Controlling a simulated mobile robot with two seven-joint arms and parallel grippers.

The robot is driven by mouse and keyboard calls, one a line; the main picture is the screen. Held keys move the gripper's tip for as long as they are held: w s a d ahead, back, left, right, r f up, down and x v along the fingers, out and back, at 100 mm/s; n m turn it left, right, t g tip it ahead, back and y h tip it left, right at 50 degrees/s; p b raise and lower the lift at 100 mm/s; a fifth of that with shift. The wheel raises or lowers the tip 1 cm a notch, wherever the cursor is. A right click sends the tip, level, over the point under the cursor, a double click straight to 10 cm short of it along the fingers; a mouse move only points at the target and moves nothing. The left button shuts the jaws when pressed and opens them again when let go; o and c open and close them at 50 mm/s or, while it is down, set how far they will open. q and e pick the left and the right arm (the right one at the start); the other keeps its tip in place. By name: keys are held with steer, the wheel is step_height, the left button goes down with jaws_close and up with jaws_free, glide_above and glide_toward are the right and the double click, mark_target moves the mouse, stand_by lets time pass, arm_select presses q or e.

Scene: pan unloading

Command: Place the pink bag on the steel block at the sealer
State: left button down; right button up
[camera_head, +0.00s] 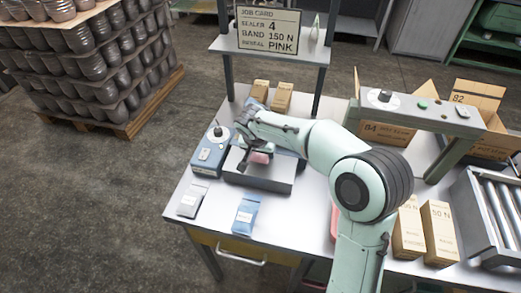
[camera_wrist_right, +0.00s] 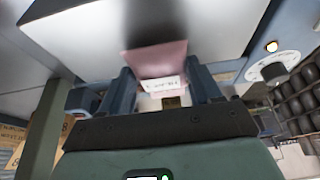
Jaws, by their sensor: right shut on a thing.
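The pink bag (camera_head: 260,157) is at the blue sealer, just above or on the steel block (camera_head: 262,179); I cannot tell whether it touches. In the wrist view the pink bag (camera_wrist_right: 158,58) with its white label stands between my two fingers, against a broad steel surface (camera_wrist_right: 85,38). My right gripper (camera_wrist_right: 163,85) is shut on the bag. In the head view my right gripper (camera_head: 256,155) is partly hidden by its own wrist. The blue sealer box (camera_head: 211,150) with a dial is left of the block. My left gripper is out of view.
A grey bag (camera_head: 192,200) and a blue bag (camera_head: 246,214) lie on the white table in front. The job card (camera_head: 268,30) reads sealer 4, 150 N, pink. A raised control bar (camera_head: 418,112), cartons (camera_head: 440,232) and a roller conveyor (camera_head: 490,215) stand to the right.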

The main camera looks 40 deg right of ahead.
steer(key=shift+f, duration=0.25)
steer(key=o, duration=1.2)
steer(key=shift+r, duration=0.15)
steer(key=shift+r, duration=0.35)
steer(key=p+v, duration=0.1)
steer(key=v, duration=1.1)
